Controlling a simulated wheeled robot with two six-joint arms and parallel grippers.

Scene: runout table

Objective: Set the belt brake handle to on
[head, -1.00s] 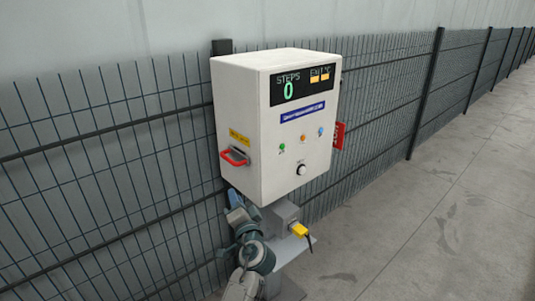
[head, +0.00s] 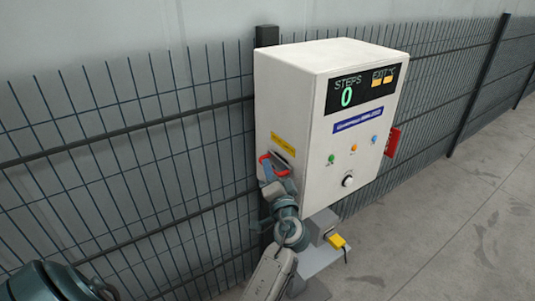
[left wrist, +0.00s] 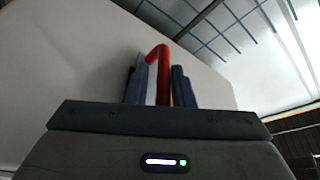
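The red belt brake handle (head: 275,162) is a bar on the left side face of the white control box (head: 290,108), below a yellow label. My left gripper (head: 277,180) is at the handle and covers part of it in the head view. In the left wrist view, the red handle (left wrist: 160,60) stands between the two dark fingers of my left gripper (left wrist: 161,88). Pale and yellow gaps show beside the bar, so the fingers look open around it, not closed on it. My right gripper is not in view.
The box front has a display (head: 362,87) reading STEPS 0, several coloured lamps and a knob (head: 347,181). A red sign (head: 393,142) sticks out at its right. A wire fence (head: 120,165) stands behind. A yellow part (head: 337,241) sits below; the floor at right is clear.

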